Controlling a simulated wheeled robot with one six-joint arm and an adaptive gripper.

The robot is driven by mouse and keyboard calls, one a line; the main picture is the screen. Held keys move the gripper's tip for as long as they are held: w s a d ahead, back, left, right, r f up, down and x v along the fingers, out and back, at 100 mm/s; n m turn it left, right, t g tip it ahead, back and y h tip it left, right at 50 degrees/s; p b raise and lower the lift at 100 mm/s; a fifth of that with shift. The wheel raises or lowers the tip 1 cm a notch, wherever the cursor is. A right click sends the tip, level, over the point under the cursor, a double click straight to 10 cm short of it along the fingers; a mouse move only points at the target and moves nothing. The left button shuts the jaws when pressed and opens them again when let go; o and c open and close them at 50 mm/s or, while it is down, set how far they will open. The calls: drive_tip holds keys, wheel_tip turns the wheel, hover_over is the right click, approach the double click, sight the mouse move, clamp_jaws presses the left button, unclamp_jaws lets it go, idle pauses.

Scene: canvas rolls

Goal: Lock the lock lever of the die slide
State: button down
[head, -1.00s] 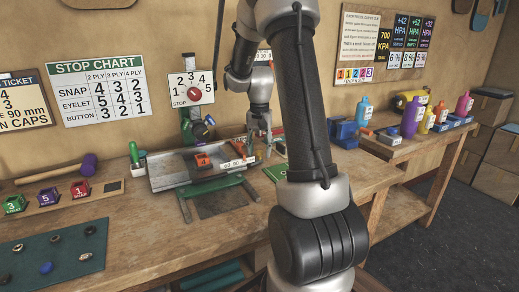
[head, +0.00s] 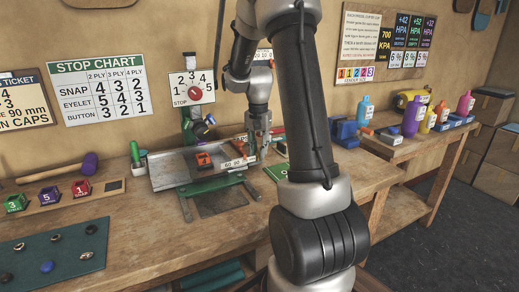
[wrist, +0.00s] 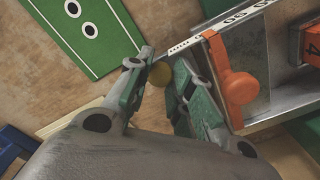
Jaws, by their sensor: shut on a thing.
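The die slide (head: 165,172) is a metal tray-like unit on the bench, with an orange block marked 4 (head: 203,160) and a white number strip (head: 238,162). In the wrist view an orange lever (wrist: 238,88) with a rounded hub lies flat at the slide's edge, right of my fingers. My gripper (wrist: 160,76) is at the slide's right end, fingers pointing down. It is shut on a small round yellow knob (wrist: 160,73), partly hidden between the fingertips. The right finger is close to the orange lever; I cannot tell whether they touch.
A green card with white rings (wrist: 85,25) lies beside my gripper. A stop dial (head: 193,92) stands behind the slide. Blue blocks and bottles (head: 410,120) are to the right. A dark mat with snaps (head: 50,250) is at front left.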

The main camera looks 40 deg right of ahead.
drive_tip(key=c, duration=1.2)
unclamp_jaws()
wheel_tip(320, 180, up, 12)
